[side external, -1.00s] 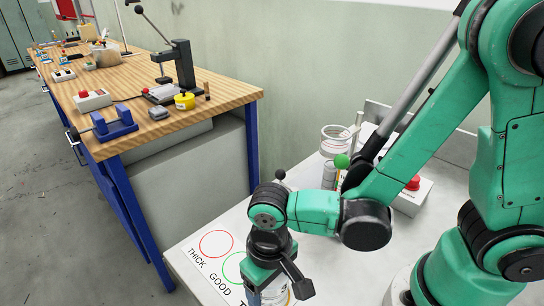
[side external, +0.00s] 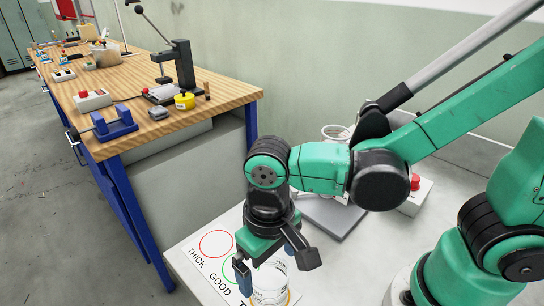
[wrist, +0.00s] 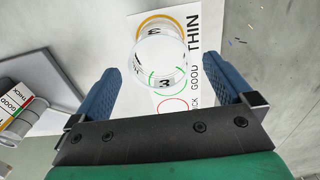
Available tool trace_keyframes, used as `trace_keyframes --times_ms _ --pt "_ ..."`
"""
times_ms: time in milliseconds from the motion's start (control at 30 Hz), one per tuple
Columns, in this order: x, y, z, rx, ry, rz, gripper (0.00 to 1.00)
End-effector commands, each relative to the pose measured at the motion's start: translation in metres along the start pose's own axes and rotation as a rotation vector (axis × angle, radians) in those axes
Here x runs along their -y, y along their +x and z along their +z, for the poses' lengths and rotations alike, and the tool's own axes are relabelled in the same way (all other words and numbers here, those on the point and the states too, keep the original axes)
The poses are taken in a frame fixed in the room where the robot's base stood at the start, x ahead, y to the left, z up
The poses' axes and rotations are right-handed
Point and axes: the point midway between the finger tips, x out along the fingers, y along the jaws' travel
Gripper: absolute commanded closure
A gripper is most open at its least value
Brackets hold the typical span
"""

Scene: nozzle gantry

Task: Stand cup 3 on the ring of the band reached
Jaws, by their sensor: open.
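Cup 3 (wrist: 161,62), a clear cup marked "3", stands upright on the orange ring (wrist: 146,22) beside the word THIN on the white card. In the side view the cup (side external: 271,284) is at the bottom edge, partly cut off, with orange showing at its base. The green ring (side external: 243,262) by GOOD is partly hidden by my gripper and the red ring (side external: 215,244) by THICK is bare. My gripper (wrist: 160,76) is open; its blue fingers are apart, one on each side of the cup in the wrist view, and seem clear of it. The far finger is hidden in the side view.
A grey plate (side external: 332,214) and a box with a red button (side external: 416,188) are behind my gripper. A clear vessel (side external: 336,131) is mostly hidden behind my arm. A gauge with coloured bands (wrist: 17,112) shows at the wrist view's left edge. The wooden bench (side external: 150,100) stands apart.

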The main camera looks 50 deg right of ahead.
Motion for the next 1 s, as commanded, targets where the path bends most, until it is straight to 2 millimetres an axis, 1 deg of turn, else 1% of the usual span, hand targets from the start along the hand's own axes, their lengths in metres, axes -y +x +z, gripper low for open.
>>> trace_keyframes --times_ms 33,200,300,433,600,1000 --pt "0.000 -0.008 0.001 0.000 0.000 0.000 0.00" --pt "0.000 -0.033 0.001 0.000 0.000 0.000 0.00" --pt "0.000 -0.045 0.000 0.000 0.000 0.000 0.00" --pt "0.000 -0.056 0.000 0.000 0.000 0.000 0.00" --pt "0.000 -0.062 0.000 0.000 0.000 0.000 0.00" --pt "0.000 -0.062 0.000 0.000 0.000 0.000 0.00"
